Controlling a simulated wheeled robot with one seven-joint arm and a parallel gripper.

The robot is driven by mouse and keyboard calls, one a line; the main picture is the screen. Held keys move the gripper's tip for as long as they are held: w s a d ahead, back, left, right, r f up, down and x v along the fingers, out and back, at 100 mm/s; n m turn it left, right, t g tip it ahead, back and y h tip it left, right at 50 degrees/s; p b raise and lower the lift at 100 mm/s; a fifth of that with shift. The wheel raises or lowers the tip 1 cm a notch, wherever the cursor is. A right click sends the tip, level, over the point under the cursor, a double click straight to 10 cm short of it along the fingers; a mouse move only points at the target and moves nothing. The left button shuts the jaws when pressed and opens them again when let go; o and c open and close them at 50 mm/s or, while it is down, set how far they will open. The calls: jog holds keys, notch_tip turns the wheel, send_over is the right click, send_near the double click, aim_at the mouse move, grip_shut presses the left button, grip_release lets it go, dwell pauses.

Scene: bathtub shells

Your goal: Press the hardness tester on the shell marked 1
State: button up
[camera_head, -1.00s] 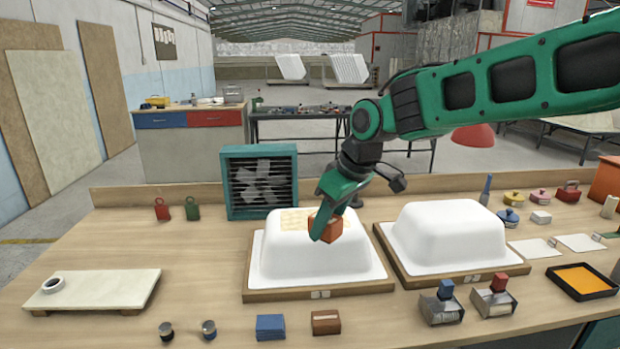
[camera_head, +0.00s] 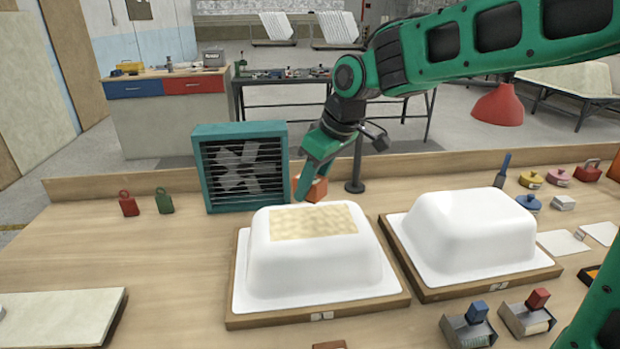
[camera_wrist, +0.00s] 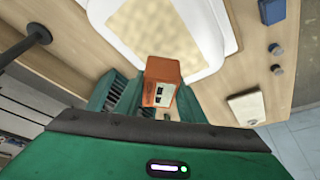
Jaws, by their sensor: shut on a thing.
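Two white upturned tub shells stand on wooden bases. The left shell (camera_head: 315,265) has a tan woven patch (camera_head: 315,221) on top; its front label is too small to read surely. The right shell (camera_head: 475,230) is plain white. My gripper (camera_head: 310,185) is shut on an orange box-shaped tester (camera_head: 316,188), raised near the far edge of the left shell's top. In the wrist view the tester (camera_wrist: 162,82) sits between the green fingers, with small dark windows on its face, and the patch (camera_wrist: 160,25) lies beyond it. Whether the tester touches the shell cannot be told.
A teal fan box (camera_head: 240,165) stands close left of my gripper. A dark post (camera_head: 355,165) stands behind the shells. A pale board (camera_head: 60,318) lies at front left. Dispensers (camera_head: 470,326) and small pots (camera_head: 530,180) are at the right.

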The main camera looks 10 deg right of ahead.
send_over(306, 219)
jog(key=d, duration=0.1)
jog(key=shift+s+d+f, duration=0.1)
jog(key=shift+s+f, duration=0.1)
jog(key=shift+f, duration=0.95)
jog(key=shift+s+d+f, duration=0.1)
jog(key=shift+s+f, duration=0.05)
jog(key=shift+f, duration=1.5)
jog(key=shift+s+a+f, duration=0.1)
jog(key=shift+f, duration=0.4)
jog(key=shift+r, duration=3.55)
